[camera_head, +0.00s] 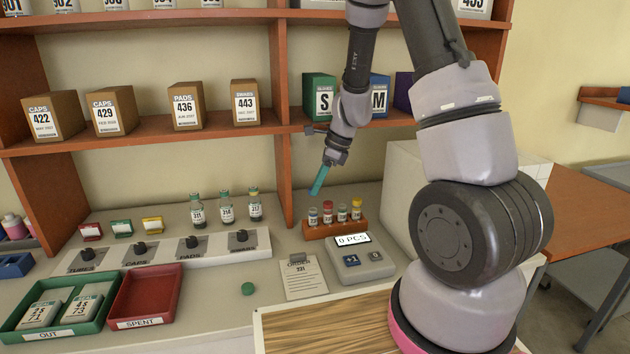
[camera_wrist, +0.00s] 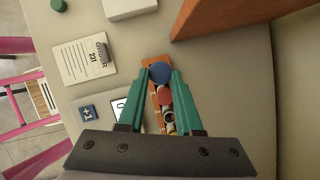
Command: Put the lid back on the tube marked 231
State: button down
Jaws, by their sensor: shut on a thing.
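My gripper (camera_head: 316,188) points down over the left end of the orange rack (camera_head: 346,229), with its teal fingers above the first tube. In the wrist view my gripper (camera_wrist: 161,76) is shut on a round blue lid (camera_wrist: 160,72) at its fingertips. The rack holds a leftmost tube (camera_head: 313,217), a red-capped tube (camera_head: 328,213), a pale-topped tube (camera_head: 342,213) and a yellow-capped tube (camera_head: 356,210). In the wrist view the third one (camera_wrist: 168,116) looks open. The blue lid hides the leftmost tube there. The rack's tube numbers are too small to read.
An order sheet (camera_head: 305,277) reads 231. A counter box (camera_head: 362,260) showing "0 PCS" stands in front of the rack. A white box (camera_head: 400,195) stands right of the rack.

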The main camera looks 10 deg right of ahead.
aim_at(312, 209)
jog(key=shift+f, duration=2.25)
jog(key=shift+f, duration=0.15)
dwell(0.4)
grip_release()
dwell(0.4)
jog(key=shift+r, duration=3.5)
grip_shut()
